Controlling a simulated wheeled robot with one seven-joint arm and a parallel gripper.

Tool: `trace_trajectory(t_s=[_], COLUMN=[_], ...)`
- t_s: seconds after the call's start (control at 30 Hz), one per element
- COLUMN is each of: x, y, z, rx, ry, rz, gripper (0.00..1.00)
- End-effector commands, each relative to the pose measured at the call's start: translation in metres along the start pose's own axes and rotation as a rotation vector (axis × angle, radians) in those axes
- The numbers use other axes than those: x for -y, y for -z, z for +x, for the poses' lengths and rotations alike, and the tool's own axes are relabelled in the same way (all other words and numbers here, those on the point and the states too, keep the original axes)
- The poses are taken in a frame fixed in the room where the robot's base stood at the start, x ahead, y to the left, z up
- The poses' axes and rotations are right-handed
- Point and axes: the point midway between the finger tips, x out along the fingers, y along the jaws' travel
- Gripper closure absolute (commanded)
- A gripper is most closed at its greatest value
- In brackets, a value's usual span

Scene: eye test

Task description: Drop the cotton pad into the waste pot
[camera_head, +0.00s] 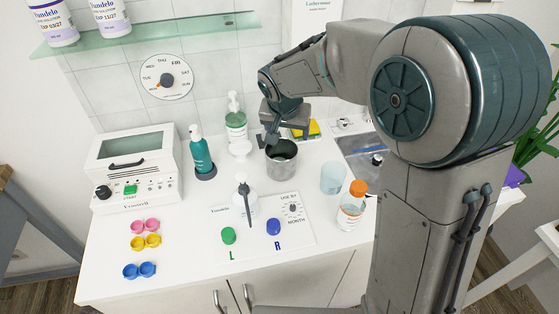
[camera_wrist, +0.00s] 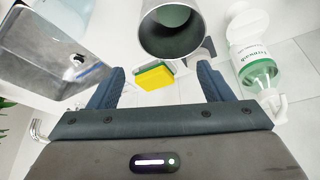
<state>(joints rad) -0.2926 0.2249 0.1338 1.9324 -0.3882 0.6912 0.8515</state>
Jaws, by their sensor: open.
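The waste pot, a dark grey metal cylinder (camera_head: 281,166), stands upright on the white counter. In the wrist view the pot (camera_wrist: 172,38) shows its open mouth beyond my fingertips, with a dull greenish inside. My gripper (camera_head: 271,138) is close above the pot's rim at its back left in the head view. In the wrist view my gripper (camera_wrist: 163,76) has its two fingers wide apart, with nothing held between them. I cannot make out a cotton pad in either view; I cannot tell whether one lies in the pot.
A yellow-green sponge (camera_wrist: 154,77) lies behind the pot. A clear cup (camera_head: 333,178) and orange-capped bottle (camera_head: 351,208) stand right. The sink (camera_head: 362,152) is beyond.

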Motion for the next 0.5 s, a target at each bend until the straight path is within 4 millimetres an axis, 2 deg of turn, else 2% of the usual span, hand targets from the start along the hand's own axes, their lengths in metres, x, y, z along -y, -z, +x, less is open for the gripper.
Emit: trace_trajectory(t_s=[0.17,0.5], x=[0.001,0.0], y=[0.001,0.0], z=[-0.03,-0.105], rx=[-0.006,-0.004], ry=[0.004,0.003], rz=[0.0,0.0], gripper=[0.27,0.27])
